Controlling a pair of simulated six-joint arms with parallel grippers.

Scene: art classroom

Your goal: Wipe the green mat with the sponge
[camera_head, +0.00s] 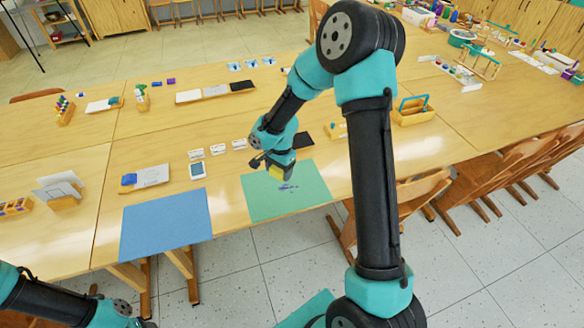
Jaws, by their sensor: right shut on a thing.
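The green mat (262,204) lies flat at the table's front edge, with dark purple marks (288,188) near its middle. My right gripper (277,172) is above the mat's upper part, pointing down. It is shut on the yellow sponge (277,173), which is partly hidden by the gripper. I cannot tell whether the sponge touches the mat. My left arm shows at the lower left, but its gripper's jaws are not in view.
A blue mat (165,225) lies left of the green one. A small tablet-like item (197,170), white cards and a dark flat item (304,140) lie behind the mats. A wooden box (413,112) stands to the right. Chairs stand along the front right edge.

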